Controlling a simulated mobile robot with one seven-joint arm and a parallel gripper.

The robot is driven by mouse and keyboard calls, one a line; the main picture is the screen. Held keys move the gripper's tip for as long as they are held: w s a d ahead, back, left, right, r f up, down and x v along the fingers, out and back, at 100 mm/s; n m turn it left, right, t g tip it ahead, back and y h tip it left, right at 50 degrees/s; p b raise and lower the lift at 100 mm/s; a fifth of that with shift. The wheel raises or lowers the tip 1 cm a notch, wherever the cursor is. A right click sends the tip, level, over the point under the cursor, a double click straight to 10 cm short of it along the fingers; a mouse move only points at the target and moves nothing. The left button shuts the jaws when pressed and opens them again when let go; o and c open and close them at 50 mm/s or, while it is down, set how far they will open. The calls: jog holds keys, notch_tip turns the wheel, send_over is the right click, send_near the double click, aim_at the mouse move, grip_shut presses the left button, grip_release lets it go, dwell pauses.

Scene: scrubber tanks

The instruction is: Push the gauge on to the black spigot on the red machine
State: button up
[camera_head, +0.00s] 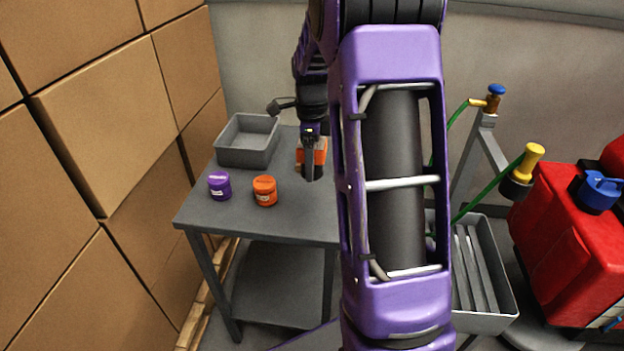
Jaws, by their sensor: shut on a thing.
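My gripper (311,172) is at the end of my purple arm, pointing down over the right part of the grey table. It is shut on an orange thing with a dark lower part, probably the gauge (320,152). The fingers cover much of it, and no dial face shows. I cannot tell whether it touches the tabletop. The red machine (570,245) stands at the far right, cut off by the picture edge, well away from my gripper. A blue cap (601,188) sits on its top. I cannot make out the black spigot with certainty.
The grey table (240,222) bears a grey bin (247,140), a purple jar (219,186) and an orange jar (265,191). Stacked cartons (105,130) stand close on the left. A slatted grey tray (490,320), a green hose and a yellow-topped fitting (534,157) lie between table and machine.

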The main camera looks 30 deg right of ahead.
aim_at(312, 210)
jog(key=shift+f, duration=6)
jog(key=shift+f, duration=0.1)
jog(key=shift+f+b, duration=0.2)
jog(key=shift+b, duration=0.2)
jog(key=o, duration=1.2)
jog(key=shift+r, duration=0.1)
